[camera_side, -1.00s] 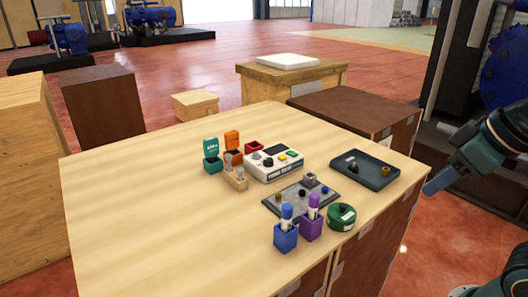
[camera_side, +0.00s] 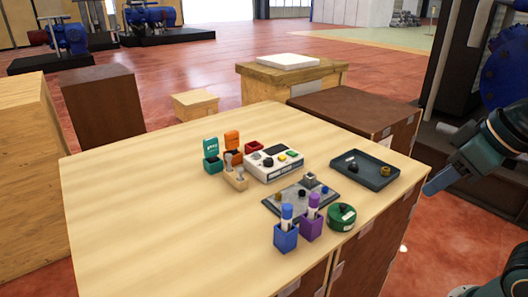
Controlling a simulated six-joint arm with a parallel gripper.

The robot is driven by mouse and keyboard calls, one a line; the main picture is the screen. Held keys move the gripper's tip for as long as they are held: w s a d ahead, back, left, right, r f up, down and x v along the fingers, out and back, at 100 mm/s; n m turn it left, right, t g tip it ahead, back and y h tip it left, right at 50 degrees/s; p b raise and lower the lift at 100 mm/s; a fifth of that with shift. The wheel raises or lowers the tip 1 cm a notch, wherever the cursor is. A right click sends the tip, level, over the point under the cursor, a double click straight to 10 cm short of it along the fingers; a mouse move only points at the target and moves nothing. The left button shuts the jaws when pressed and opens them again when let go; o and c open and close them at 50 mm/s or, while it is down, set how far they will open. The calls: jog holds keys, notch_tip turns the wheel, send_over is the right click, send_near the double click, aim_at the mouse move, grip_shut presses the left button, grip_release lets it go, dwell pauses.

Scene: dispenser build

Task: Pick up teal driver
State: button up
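The teal driver (camera_side: 210,145) stands upright in a teal holder (camera_side: 213,164) on the wooden table (camera_side: 140,205), at the left of the group of items. An orange driver (camera_side: 232,140) stands in its own orange holder just to the right of it. My gripper (camera_side: 430,188) shows at the right side of the picture, beyond the table's right edge and far from the teal driver. Its fingertips are too small and unclear to tell if they are open or shut.
A wooden block (camera_side: 236,179) with pegs stands in front of the orange holder. A white device (camera_side: 273,164), a grey plate (camera_side: 280,205), a dark tray (camera_side: 373,172), blue (camera_side: 285,238) and purple (camera_side: 311,228) holders and a green round container (camera_side: 341,217) are to the right. The table's left half is clear.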

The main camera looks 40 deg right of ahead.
jog(key=shift+o, duration=0.2)
jog(key=o, duration=0.7)
jog(key=w+a+r, duration=0.1)
jog(key=w+r, duration=0.2)
jog(key=w, duration=0.5)
jog(key=w+a+r+m, duration=0.1)
jog(key=w+r, duration=0.1)
jog(key=w, duration=0.5)
jog(key=w+a+r, duration=0.2)
jog(key=w+r, duration=0.1)
jog(key=w, duration=0.5)
jog(key=shift+m+t+h, duration=0.4)
jog(key=shift+m+h, duration=0.2)
jog(key=w+a+f, duration=0.3)
jog(key=w+a, duration=0.1)
jog(key=w, duration=0.3)
jog(key=w+a+f, duration=0.3)
jog(key=w+a, duration=0.1)
jog(key=w, duration=0.4)
jog(key=w+a+f, duration=0.3)
jog(key=w+a, duration=0.2)
jog(key=w, duration=0.2)
jog(key=shift+w, duration=0.2)
jog(key=shift+f, duration=0.1)
